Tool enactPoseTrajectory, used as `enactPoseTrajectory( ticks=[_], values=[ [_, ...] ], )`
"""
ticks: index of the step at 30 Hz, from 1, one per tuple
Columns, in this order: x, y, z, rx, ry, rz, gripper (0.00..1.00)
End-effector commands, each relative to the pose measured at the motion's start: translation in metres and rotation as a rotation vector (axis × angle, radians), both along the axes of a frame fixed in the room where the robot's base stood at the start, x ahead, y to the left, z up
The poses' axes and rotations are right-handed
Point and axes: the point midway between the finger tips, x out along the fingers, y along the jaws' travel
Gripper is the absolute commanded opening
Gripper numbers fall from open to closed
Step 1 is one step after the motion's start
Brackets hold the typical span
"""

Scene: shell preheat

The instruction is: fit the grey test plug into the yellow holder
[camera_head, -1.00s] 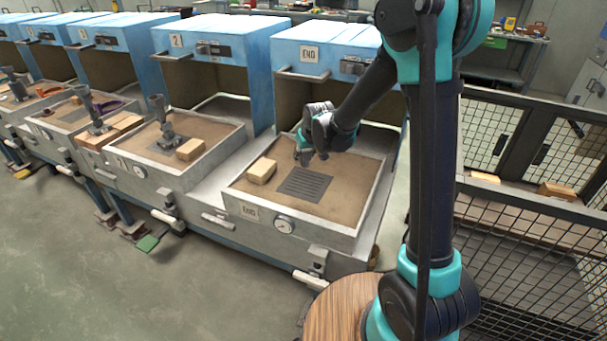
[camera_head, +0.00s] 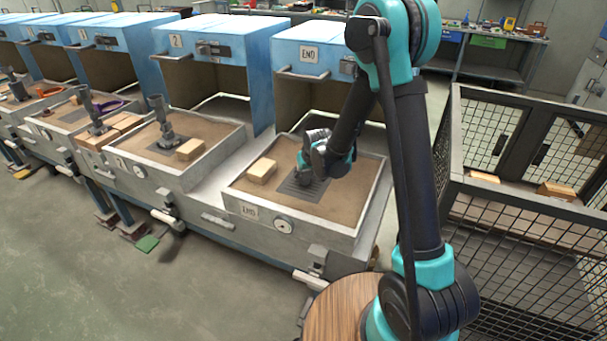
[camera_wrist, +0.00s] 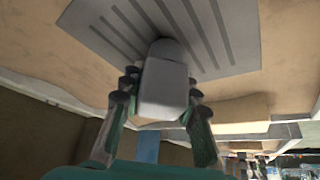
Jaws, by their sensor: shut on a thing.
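In the wrist view my gripper (camera_wrist: 158,92) is shut on a light grey piece with a rounded end, which looks like the grey test plug (camera_wrist: 165,95). The plug's far end lies over the dark grey slotted plate (camera_wrist: 235,40); I cannot tell whether it touches it. In the head view my gripper (camera_head: 306,176) is low over that plate (camera_head: 297,190), in the sand-coloured bed of the END station. The gripper hides the plug there. I cannot make out a yellow holder in either view.
A tan block (camera_head: 262,170) lies left of the plate inside the END tray's raised rim (camera_head: 290,221). The blue END hood (camera_head: 310,50) stands behind. Station 2, at left, has a dark upright fitting (camera_head: 160,118). A mesh cage (camera_head: 525,220) stands at right.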

Motion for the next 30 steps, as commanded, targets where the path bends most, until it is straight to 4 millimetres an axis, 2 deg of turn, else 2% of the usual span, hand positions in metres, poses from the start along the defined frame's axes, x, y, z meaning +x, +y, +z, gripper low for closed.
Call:
enactPoseTrajectory(
  ticks=[4,5,9,20,26,30],
  values=[
    [0.000,0.000,-0.004,0.000,0.000,0.000,0.01],
    [0.000,0.000,-0.003,0.000,0.000,0.000,0.33],
    [0.000,0.000,-0.003,0.000,0.000,0.000,0.50],
    [0.000,0.000,-0.001,0.000,0.000,0.000,0.51],
    [-0.008,-0.004,0.015,0.000,0.000,0.000,0.51],
    [-0.017,-0.008,0.033,0.000,0.000,0.000,0.51]
  ],
)
